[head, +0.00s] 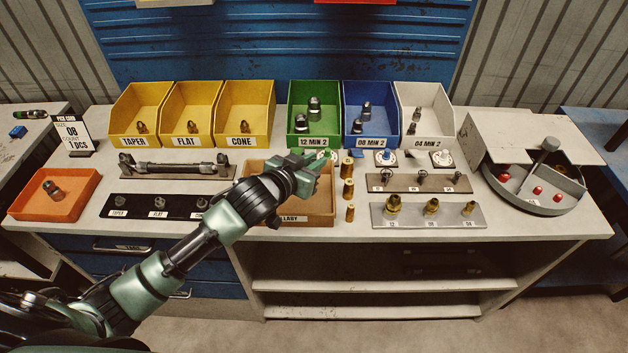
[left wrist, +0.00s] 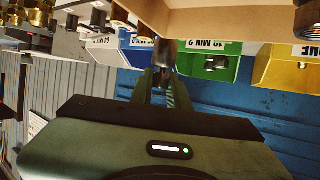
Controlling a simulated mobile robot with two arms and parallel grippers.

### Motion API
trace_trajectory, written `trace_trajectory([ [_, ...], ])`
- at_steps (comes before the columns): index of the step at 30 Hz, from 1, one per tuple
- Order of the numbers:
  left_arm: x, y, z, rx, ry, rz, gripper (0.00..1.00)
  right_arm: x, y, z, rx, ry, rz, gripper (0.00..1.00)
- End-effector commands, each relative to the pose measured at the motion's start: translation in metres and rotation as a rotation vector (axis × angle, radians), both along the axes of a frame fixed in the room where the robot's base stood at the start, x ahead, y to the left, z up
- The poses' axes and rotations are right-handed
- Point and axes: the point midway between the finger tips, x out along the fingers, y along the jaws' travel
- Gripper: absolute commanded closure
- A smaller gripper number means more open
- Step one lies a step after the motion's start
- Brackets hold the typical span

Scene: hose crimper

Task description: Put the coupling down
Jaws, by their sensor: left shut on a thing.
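My left gripper (head: 322,160) reaches over the tan tray (head: 318,219), near its back right, in front of the green bin (head: 312,141). It is shut on a small dark metal coupling, which shows between the fingertips in the left wrist view (left wrist: 165,53). In the head view the fingers hide the coupling. The left wrist view is upside down, with the tan tray's wall (left wrist: 215,22) near the coupling; I cannot tell whether they touch. The arm hides part of the tray. My right gripper is not in view.
Brass sleeves (head: 348,189) stand right of the tray. A fittings plate (head: 425,222) and a round grey machine (head: 540,190) are farther right. Yellow bins (head: 190,108), a blue bin (head: 369,100) and a white bin (head: 425,100) line the back. An orange tray (head: 60,212) holds a fitting.

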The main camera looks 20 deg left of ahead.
Motion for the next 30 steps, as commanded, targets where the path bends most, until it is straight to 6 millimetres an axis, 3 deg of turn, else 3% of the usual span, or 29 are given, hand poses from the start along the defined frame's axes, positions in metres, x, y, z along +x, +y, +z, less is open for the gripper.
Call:
trace_trajectory([
  [3,0.001,0.0,0.037,-0.001,-0.008,-0.002,1.0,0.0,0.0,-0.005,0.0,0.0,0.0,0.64],
  [9,0.001,-0.001,0.084,-0.002,-0.006,-0.001,1.0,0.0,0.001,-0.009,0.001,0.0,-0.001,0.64],
  [13,0.001,0.0,0.101,-0.002,-0.003,-0.001,1.0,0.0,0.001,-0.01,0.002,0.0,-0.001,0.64],
  [20,-0.002,-0.001,0.115,0.001,-0.001,0.005,1.0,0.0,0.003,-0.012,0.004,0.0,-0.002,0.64],
  [23,-0.012,-0.002,0.125,0.009,-0.002,0.027,1.0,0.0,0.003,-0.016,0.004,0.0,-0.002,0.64],
  [30,-0.057,0.007,0.16,0.015,-0.005,0.15,1.0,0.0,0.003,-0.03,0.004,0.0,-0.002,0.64],
])
